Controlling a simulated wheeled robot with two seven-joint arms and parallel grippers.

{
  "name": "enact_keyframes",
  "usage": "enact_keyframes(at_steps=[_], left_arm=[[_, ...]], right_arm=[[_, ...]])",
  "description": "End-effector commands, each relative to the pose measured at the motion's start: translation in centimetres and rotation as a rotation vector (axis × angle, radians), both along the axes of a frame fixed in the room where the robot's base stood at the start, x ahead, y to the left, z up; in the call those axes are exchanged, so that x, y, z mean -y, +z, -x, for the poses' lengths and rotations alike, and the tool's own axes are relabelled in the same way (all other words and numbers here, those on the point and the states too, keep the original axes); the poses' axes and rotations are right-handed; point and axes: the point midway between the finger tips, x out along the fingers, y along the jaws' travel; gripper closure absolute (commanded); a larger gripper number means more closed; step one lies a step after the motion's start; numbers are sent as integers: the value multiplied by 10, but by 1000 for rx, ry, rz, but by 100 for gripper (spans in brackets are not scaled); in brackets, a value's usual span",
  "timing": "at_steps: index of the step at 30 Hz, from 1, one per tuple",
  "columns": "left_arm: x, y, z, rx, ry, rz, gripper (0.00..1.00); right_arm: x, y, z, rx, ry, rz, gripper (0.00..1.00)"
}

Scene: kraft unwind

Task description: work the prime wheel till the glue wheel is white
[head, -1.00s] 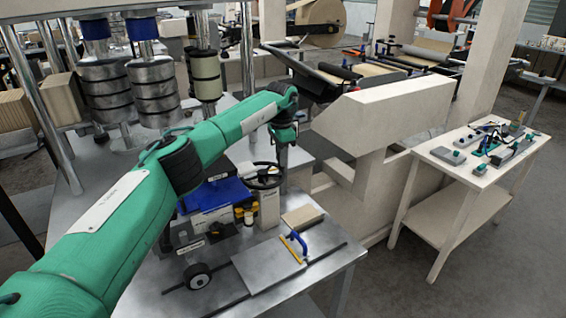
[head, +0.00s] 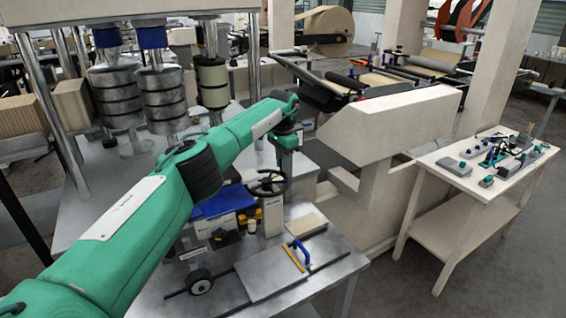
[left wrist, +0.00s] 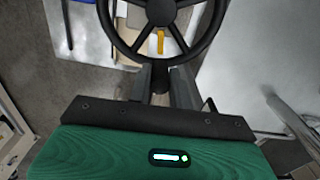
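The prime wheel, a black spoked handwheel (head: 268,183), stands on the small machine on the grey table. It fills the top of the left wrist view (left wrist: 160,12), with a yellow mark seen between its spokes. My left gripper (head: 288,150) is above and just beside its right edge. In the left wrist view its two fingers (left wrist: 160,75) are apart, with their tips close to the near rim; contact cannot be told. A small dark wheel with a pale hub (head: 198,281), possibly the glue wheel, is at the machine's front, its rim not white. My right gripper is not in view.
A cream machine frame (head: 390,125) stands to the right. Metal rollers (head: 165,100) rise behind my left arm. A side table (head: 475,180) holds several small tools.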

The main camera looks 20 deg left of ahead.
Motion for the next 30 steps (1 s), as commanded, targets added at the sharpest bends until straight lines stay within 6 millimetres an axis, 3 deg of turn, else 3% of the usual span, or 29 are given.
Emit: enact_keyframes(at_steps=[1,3,14,19,26,30], left_arm=[[-1,0,0,1,1,-1,71],[-1,0,0,0,0,0,58],[0,4,0,1,0,1,58],[0,28,0,4,0,0,58],[0,86,0,5,2,1,58],[0,110,0,2,2,0,58]], right_arm=[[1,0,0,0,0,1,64],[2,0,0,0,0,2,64],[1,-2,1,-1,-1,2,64],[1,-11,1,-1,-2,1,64],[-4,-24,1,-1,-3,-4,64],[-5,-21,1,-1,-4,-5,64]])
